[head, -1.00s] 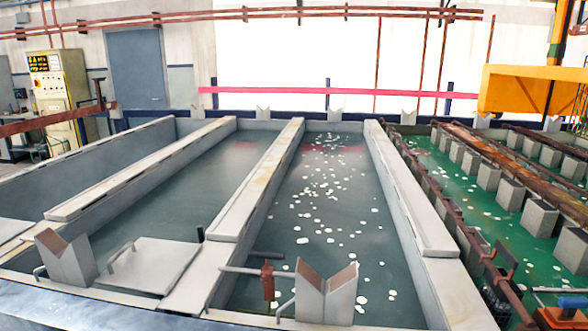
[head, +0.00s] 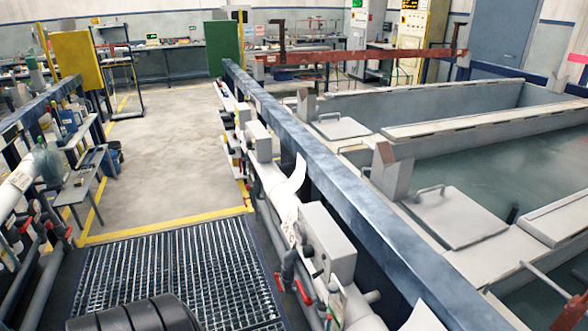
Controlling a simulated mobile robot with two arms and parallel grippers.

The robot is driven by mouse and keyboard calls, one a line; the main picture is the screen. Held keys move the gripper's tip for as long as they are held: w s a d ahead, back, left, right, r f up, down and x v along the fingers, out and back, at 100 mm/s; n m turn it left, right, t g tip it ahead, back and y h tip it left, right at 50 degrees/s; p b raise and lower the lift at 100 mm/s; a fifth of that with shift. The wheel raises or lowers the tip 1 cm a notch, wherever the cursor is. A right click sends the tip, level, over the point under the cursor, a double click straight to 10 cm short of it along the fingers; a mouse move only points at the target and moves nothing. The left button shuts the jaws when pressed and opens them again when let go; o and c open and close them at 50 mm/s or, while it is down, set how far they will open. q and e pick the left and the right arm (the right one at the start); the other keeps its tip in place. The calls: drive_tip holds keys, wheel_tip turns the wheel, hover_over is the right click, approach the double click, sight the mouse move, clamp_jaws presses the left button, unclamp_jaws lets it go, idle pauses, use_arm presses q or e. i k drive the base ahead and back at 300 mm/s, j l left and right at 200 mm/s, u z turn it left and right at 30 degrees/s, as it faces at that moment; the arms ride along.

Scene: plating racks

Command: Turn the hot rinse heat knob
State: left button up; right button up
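I cannot make out a heat knob in the head view. Grey boxes are mounted low along the near side of the tank rail; the nearest box (head: 327,243) is large, and a smaller box (head: 262,141) sits farther back. No knob or label can be read on them. Tanks of dark liquid (head: 480,172) lie to the right; I cannot tell which is the hot rinse. Neither of my grippers is in view.
A long blue-grey rail (head: 330,170) runs between the tanks and the walkway. Metal grating (head: 175,268) covers the near floor, with open concrete floor (head: 172,150) beyond. Pipes with red valve handles (head: 303,292) line the rail's walkway side. A table (head: 82,180) stands left. Control cabinets (head: 422,40) stand at the back.

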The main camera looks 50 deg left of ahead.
sight(307, 251)
drive_tip(key=u, duration=1.4)
drive_tip(key=k+j, duration=0.1)
drive_tip(key=j, duration=0.25)
drive_tip(key=k+j, duration=0.1)
drive_tip(key=j, duration=0.25)
